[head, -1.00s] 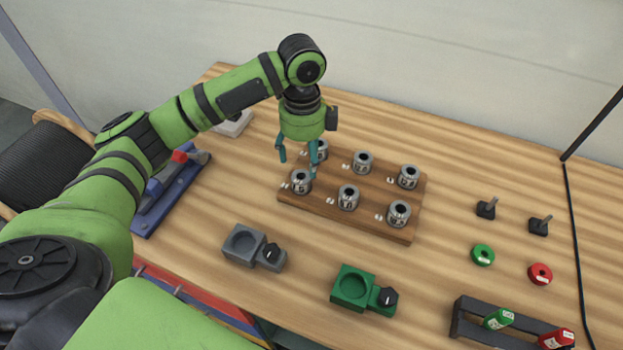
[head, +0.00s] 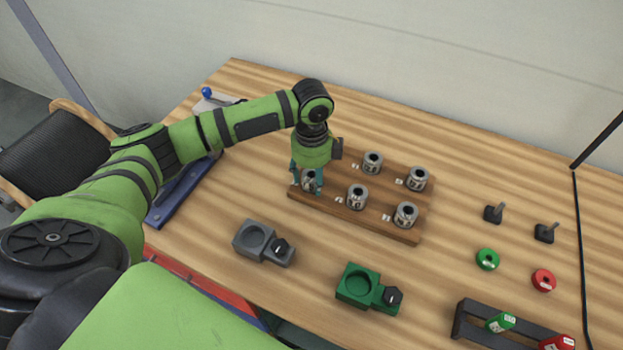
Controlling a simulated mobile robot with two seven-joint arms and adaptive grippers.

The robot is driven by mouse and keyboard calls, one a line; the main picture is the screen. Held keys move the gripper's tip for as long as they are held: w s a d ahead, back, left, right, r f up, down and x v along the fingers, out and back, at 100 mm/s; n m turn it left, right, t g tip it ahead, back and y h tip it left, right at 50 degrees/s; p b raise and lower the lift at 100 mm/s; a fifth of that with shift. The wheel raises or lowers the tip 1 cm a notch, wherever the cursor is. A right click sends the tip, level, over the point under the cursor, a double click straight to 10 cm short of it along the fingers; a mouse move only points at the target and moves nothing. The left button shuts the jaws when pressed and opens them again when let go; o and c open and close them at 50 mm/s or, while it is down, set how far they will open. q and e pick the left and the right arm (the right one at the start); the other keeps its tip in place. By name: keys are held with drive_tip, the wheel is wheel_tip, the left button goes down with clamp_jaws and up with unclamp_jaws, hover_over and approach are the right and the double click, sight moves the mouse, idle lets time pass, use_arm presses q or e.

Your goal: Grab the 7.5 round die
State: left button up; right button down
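Steel round dies stand in two rows on a brown wooden board (head: 370,221). My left gripper (head: 308,184) points down at the front-left die (head: 309,180), with one teal finger on each side of it. I cannot tell whether the fingers touch it. Its marking is mostly covered; earlier it seemed to end in 5. The other dies in view are the front-middle die (head: 357,198), front-right die (head: 405,215), back-middle die (head: 372,163) and back-right die (head: 417,179). The back-left die is hidden behind the gripper. My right gripper is out of view.
A grey holder (head: 254,240) and a green holder (head: 358,285) stand in front of the board. To the right are two black pegs (head: 493,214), a green ring (head: 487,260), a red ring (head: 543,280) and a dark rack (head: 470,320). A blue tool lies left.

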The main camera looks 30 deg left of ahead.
use_arm(q)
clamp_jaws()
drive_tip(key=shift+r, duration=0.15)
